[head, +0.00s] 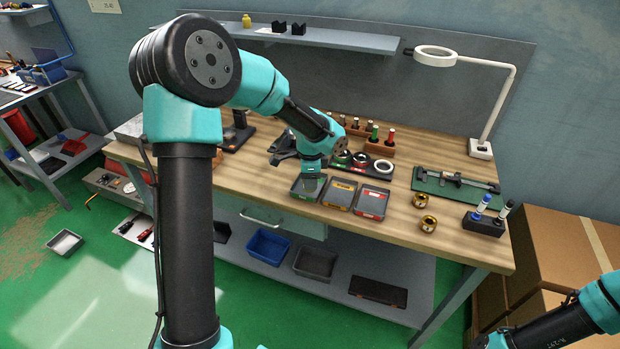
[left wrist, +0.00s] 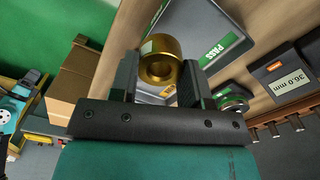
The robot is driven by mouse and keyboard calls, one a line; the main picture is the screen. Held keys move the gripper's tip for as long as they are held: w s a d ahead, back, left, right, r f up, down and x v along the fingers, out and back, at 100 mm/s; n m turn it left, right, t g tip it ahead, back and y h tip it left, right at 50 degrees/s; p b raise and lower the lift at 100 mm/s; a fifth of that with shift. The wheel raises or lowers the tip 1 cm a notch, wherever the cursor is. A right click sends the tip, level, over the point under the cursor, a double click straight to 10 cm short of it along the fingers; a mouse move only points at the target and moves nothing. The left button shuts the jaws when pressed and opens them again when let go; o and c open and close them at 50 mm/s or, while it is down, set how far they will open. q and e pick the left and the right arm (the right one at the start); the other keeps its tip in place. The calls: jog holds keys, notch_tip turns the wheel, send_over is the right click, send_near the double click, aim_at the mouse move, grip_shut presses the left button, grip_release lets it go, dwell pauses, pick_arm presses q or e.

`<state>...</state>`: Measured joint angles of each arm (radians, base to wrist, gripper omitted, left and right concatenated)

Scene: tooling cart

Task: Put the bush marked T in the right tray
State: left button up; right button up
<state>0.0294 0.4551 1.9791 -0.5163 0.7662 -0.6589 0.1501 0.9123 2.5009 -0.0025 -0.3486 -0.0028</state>
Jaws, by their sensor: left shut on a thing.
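My left gripper (head: 309,183) is over the green-labelled tray (head: 300,197) at the left of a row of three. In the left wrist view the gripper (left wrist: 160,82) is shut on a gold bush (left wrist: 161,63). A pale mark shows on the bush, but I cannot read it. The tray with the green PASS label (left wrist: 222,48) lies below and beside it. The yellow-labelled tray (head: 339,195) is in the middle and the red-labelled tray (head: 371,203) at the right. Two more gold bushes (head: 420,200) (head: 429,224) stand on the bench. My right gripper is out of view.
A marker holder (head: 485,224) is at the bench's right end. A green mat with a caliper (head: 455,183) lies behind the loose bushes. Ring gauges (head: 383,166) and a rack of plug gauges (head: 365,141) stand behind the trays. A ring lamp (head: 435,55) overhangs the back right.

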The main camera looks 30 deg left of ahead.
pick_arm(q)
jog(key=w, duration=0.1)
jog(key=w+a, duration=0.2)
jog(key=w, duration=0.1)
jog(key=shift+a+f, duration=0.2)
jog(key=shift+a, duration=0.05)
jog(key=shift+f, duration=1.75)
jog(key=shift+f, duration=0.1)
jog(key=o, duration=1.1)
